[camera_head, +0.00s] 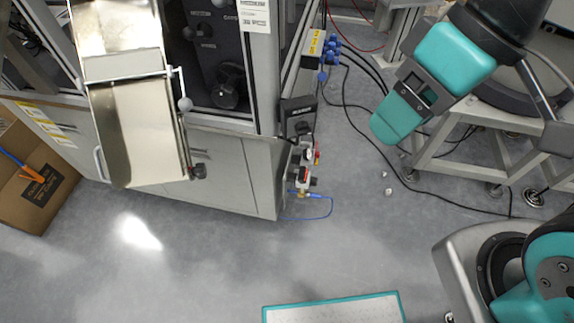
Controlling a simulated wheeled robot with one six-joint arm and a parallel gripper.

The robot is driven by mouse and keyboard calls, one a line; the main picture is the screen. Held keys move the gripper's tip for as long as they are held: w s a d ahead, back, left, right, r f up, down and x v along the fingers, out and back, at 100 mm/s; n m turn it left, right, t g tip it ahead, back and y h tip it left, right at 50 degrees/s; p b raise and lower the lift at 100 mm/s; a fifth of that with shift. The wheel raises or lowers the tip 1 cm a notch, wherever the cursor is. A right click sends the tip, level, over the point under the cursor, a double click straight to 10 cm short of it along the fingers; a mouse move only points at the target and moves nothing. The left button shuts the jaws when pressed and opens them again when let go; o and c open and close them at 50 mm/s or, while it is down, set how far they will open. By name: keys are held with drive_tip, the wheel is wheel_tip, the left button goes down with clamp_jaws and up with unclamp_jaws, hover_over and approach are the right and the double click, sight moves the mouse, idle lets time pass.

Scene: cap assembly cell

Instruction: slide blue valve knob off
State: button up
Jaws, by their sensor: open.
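A small valve and regulator assembly (302,167) is mounted at the lower right corner of the grey cabinet, beside its side wall. A small blue part (314,195), which looks like the blue valve knob, shows at its lower end, where a thin blue hose comes off. It is too small to tell its position. My gripper (397,118) is at the upper right, on the end of my teal arm. It is apart from the valve, to its right and higher in the picture. It appears empty; its fingertips are hard to make out.
The grey cabinet (235,175) fills the upper left, with a metal chute (135,130) on its front. Black cables (360,135) cross the floor right of the valve. A white-framed stand (455,165) is at right. A cardboard box (30,185) sits far left.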

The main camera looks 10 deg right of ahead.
drive_tip(key=w+d+f+m+t+h+b, duration=0.15)
drive_tip(key=w+d+f+b, duration=0.25)
drive_tip(key=f+b, duration=1.05)
drive_tip(key=w+d+f+m+b, duration=0.25)
drive_tip(key=w+f+b, duration=0.25)
drive_tip(key=f+b, duration=1)
drive_tip(key=w+d+f+m+t+h+b, duration=0.1)
drive_tip(key=w+d+f+b, duration=0.3)
drive_tip(key=f+b, duration=1.05)
drive_tip(key=w+d+f+n+t+y+p, duration=0.1)
drive_tip(key=w+f+n+t+y, duration=0.15)
drive_tip(key=w+f, duration=1)
drive_tip(key=w+f+n+t+y+p, duration=0.1)
drive_tip(key=w+f+n+y, duration=0.15)
drive_tip(key=w+f, duration=1)
drive_tip(key=w+d+f+n+t+y, duration=0.1)
drive_tip(key=w+d+f+t+y, duration=0.15)
drive_tip(key=w+f+y, duration=0.4)
drive_tip(key=s+d+f+n+t, duration=0.2)
drive_tip(key=s+f+t, duration=0.2)
drive_tip(key=s+f, duration=0.4)
drive_tip(key=shift+g, duration=0.25)
drive_tip(key=shift+f+b+x, duration=0.2)
drive_tip(key=shift+b+x, duration=4.4)
drive_tip(key=shift+b, duration=1.05)
drive_tip(key=shift+f+b+x, duration=0.2)
drive_tip(key=shift+b+x, duration=4.35)
drive_tip(key=shift+b, duration=1.1)
